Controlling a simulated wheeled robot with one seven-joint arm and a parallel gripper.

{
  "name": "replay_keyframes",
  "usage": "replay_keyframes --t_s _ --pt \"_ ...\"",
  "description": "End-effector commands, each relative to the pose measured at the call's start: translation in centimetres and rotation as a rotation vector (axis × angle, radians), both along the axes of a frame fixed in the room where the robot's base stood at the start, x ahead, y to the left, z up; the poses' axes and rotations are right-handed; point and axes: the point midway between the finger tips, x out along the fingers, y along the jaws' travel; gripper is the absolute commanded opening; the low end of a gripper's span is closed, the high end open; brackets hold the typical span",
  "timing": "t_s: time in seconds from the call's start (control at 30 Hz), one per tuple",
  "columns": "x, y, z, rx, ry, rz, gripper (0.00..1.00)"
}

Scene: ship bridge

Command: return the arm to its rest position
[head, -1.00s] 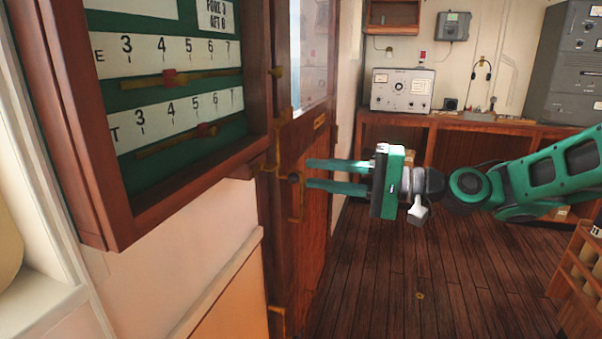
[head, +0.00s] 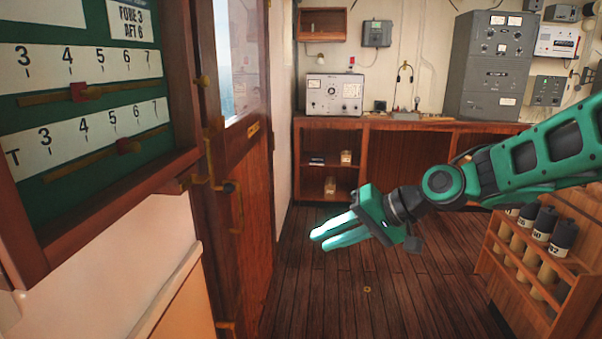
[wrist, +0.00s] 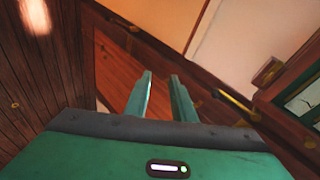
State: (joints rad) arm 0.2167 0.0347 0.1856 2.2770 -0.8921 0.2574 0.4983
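My gripper (head: 328,233) is in the middle of the head view, at the end of my green arm, which reaches in from the right. Its fingers point left and slightly down over the plank floor, in front of the wooden door. In the wrist view my gripper (wrist: 160,84) shows its two fingers apart with nothing between them. It is clear of the door (head: 245,180) and its handle (head: 228,187), and nothing in the head view touches it.
A framed draft board (head: 95,185) with sliders hangs at the left. A wooden rack (head: 515,290) of dark-capped cylinders stands at the lower right, below my arm. A long wooden counter (head: 400,124) with radio equipment lines the back wall. The plank floor (head: 340,290) between is free.

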Motion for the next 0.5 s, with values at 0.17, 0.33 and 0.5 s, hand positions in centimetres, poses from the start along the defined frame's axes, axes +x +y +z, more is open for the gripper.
replay_keyframes --t_s 0.17,0.33,0.5 --pt "-2.1 -10.7 -3.7 -0.311 0.024 -0.114 0.23" --pt "-6.8 -20.6 -5.6 -0.537 0.12 -0.224 0.23" --pt "-14.1 -28.8 -6.5 -0.687 0.271 -0.335 0.23"
